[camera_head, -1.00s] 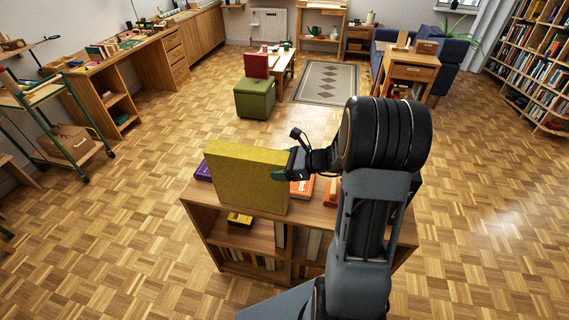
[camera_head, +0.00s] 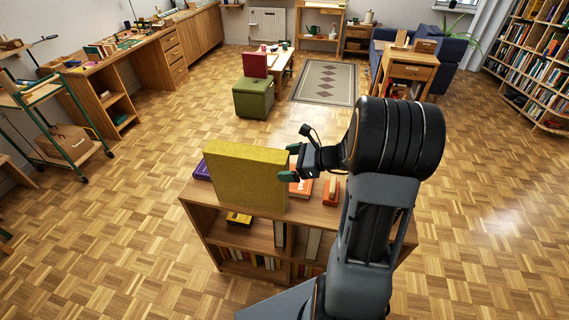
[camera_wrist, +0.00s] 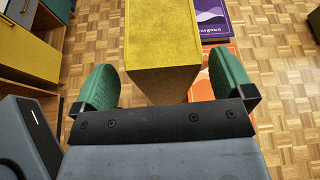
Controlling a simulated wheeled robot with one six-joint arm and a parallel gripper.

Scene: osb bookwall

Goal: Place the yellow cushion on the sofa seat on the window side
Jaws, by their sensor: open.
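The yellow cushion (camera_head: 245,178) stands upright on top of a low wooden bookcase (camera_head: 225,212). My gripper (camera_head: 291,162) is open just to the right of the cushion's right edge. In the wrist view the cushion (camera_wrist: 162,45) lies ahead between the two green fingers, with a gap on each side; my gripper (camera_wrist: 162,88) holds nothing. The blue sofa (camera_head: 447,72) is far off at the back right, near the window (camera_head: 458,4). Its seat is mostly hidden behind a wooden side table.
A purple book (camera_head: 202,171) and orange books (camera_head: 302,187) lie on the bookcase beside the cushion. The wooden side table (camera_head: 411,72) stands before the sofa. A green stool (camera_head: 254,98) and a patterned rug (camera_head: 325,83) are mid-room. Open parquet lies around the bookcase.

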